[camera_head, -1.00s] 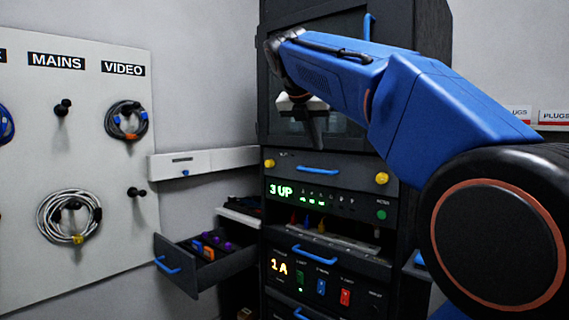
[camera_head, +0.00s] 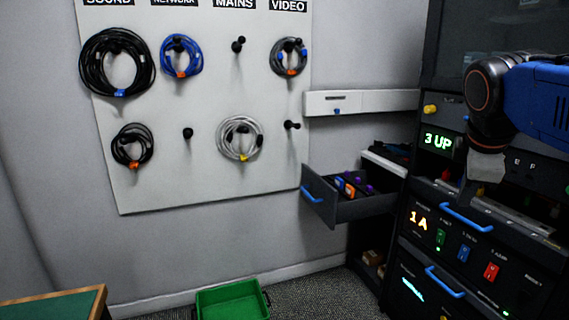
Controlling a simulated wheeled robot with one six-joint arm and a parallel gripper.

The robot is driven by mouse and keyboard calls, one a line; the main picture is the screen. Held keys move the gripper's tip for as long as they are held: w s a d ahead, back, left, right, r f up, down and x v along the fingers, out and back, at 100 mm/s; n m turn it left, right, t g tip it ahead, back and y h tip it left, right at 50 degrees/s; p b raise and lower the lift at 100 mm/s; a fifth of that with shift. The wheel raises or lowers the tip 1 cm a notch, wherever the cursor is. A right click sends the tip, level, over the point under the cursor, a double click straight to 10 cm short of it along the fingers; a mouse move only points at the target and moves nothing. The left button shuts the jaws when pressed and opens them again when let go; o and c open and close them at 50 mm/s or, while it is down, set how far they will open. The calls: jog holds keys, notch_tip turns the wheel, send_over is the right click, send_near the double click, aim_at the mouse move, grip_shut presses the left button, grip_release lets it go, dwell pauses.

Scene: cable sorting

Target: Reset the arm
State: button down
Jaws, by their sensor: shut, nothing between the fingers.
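My gripper (camera_head: 466,190) hangs at the right of the head view, pointing down in front of the dark equipment rack. Its fingers look shut and hold nothing. It overlaps the rack's front panels in the picture, beside the green "3 UP" display (camera_head: 438,143). My blue arm comes in from the right edge. I cannot tell how far the fingertips are from the rack.
An open drawer (camera_head: 318,197) with connectors sticks out left of the rack (camera_head: 398,268). A white board (camera_head: 215,190) holds several coiled cables. A green bin (camera_head: 232,303) stands on the floor, and a green-topped table (camera_head: 50,308) at lower left. Floor between bin and rack looks clear.

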jog(key=s+a+f+m+y, duration=0.1)
jog(key=s+a+f+m, duration=0.1)
jog(key=s+f+m, duration=0.2)
jog(key=s+a+f+m+y, duration=0.1)
jog(key=s+a+f+m, duration=0.2)
jog(key=f, duration=0.8)
jog(key=s+a+f+m+y, duration=0.1)
jog(key=s+a+f+m, duration=0.2)
jog(key=s+f+m, duration=0.2)
notch_tip(320, 180, down, 3)
jog(key=shift+s+r, duration=0.2)
jog(key=shift+s, duration=0.35)
